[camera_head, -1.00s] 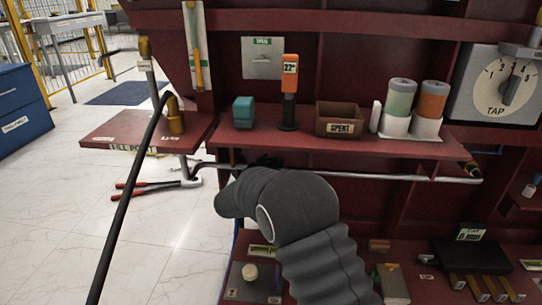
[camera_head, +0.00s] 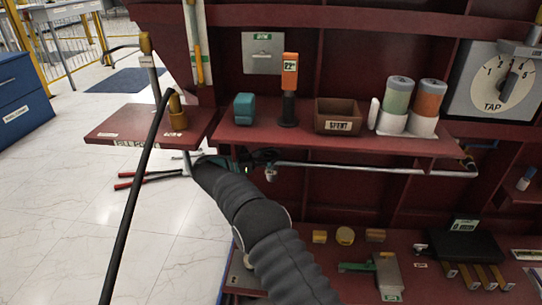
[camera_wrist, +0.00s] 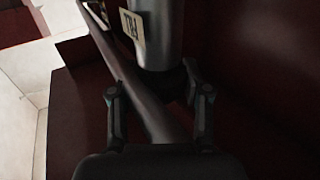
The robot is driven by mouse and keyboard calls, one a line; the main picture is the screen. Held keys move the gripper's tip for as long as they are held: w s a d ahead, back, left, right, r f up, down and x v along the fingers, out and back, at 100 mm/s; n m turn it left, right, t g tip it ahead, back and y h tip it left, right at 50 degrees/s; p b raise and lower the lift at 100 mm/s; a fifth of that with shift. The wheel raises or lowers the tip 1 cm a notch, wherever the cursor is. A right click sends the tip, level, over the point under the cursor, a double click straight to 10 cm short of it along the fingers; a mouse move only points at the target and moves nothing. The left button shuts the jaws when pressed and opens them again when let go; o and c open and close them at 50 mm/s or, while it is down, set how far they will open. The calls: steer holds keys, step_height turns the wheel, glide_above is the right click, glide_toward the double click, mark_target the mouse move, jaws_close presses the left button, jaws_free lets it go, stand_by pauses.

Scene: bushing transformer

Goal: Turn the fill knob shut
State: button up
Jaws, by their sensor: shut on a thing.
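In the wrist view, a grey metal cylinder (camera_wrist: 156,35) carries a pale label that seems to read FILL, upside down. A dark knob (camera_wrist: 172,84) sits at its near end. My gripper (camera_wrist: 160,104) has one finger on each side, shut on this knob; the exact contact is too dark to make out. In the head view my gripper (camera_head: 254,160) is under the front of the red shelf, by the grey pipe. My arm and gripper largely hide the knob there.
The grey pipe (camera_head: 350,170) runs under the red shelf (camera_head: 345,144) and passes close to my fingers. The shelf holds a teal block (camera_head: 244,109), an orange-topped device (camera_head: 290,75) and a brown SPENT bin (camera_head: 338,117). A black hose (camera_head: 140,200) hangs at left.

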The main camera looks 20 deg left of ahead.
steer(key=shift+r+m+g+h, duration=0.1)
steer(key=shift+m+g+h, duration=0.4)
steer(key=shift+g, duration=0.1)
steer(key=o, duration=1.2)
steer(key=shift+a, duration=0.1)
steer(key=shift+v, duration=3.75)
